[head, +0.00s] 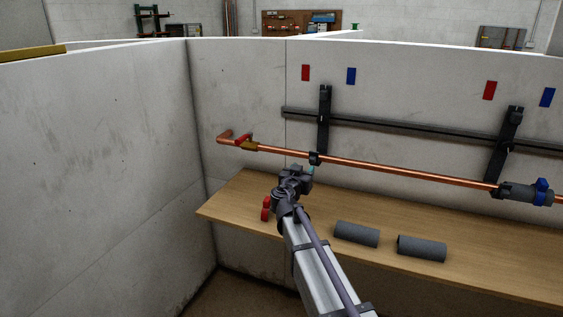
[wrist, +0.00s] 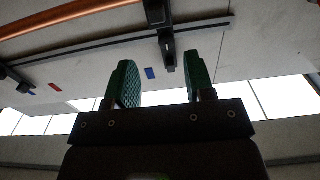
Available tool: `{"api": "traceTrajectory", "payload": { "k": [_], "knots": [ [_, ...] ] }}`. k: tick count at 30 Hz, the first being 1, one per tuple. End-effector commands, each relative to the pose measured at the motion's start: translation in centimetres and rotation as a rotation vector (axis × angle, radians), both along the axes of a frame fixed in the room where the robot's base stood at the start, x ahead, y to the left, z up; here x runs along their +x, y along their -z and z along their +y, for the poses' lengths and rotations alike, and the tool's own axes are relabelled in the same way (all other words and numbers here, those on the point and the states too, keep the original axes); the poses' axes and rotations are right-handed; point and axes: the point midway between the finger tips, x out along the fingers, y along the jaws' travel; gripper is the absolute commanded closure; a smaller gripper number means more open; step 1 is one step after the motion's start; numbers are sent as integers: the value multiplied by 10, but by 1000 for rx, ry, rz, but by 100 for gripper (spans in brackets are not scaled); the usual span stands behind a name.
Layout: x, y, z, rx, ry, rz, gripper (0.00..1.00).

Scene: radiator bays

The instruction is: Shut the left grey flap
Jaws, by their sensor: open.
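I cannot make out a grey flap for certain in either view. A grey sleeve (head: 518,192) sits around the copper pipe at the far right, beside a blue-handled valve (head: 542,192). Two grey cylinders, a left one (head: 356,234) and a right one (head: 422,248), lie on the wooden bench. My gripper (head: 309,170) is over the bench near the pipe, to the left of the cylinders. In the wrist view my gripper (wrist: 162,82) has its two green fingers apart, with nothing held between them.
A copper pipe (head: 400,172) runs along the wall above the wooden bench (head: 480,268). A red-handled valve (head: 243,141) is at its left end. Black brackets (head: 323,118) and a dark rail (head: 415,128) are on the wall. A red-handled piece (head: 266,208) is beside my arm.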

Motion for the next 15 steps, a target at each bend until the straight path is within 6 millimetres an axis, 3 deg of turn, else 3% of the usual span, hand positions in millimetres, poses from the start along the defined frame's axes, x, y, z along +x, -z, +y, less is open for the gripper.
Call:
{"api": "traceTrajectory", "payload": {
  "k": [8, 15],
  "knots": [
    [18, 0, -7, 4, 3, 1, 51],
    [68, 1, -31, 3, 4, 1, 51]
  ]
}}
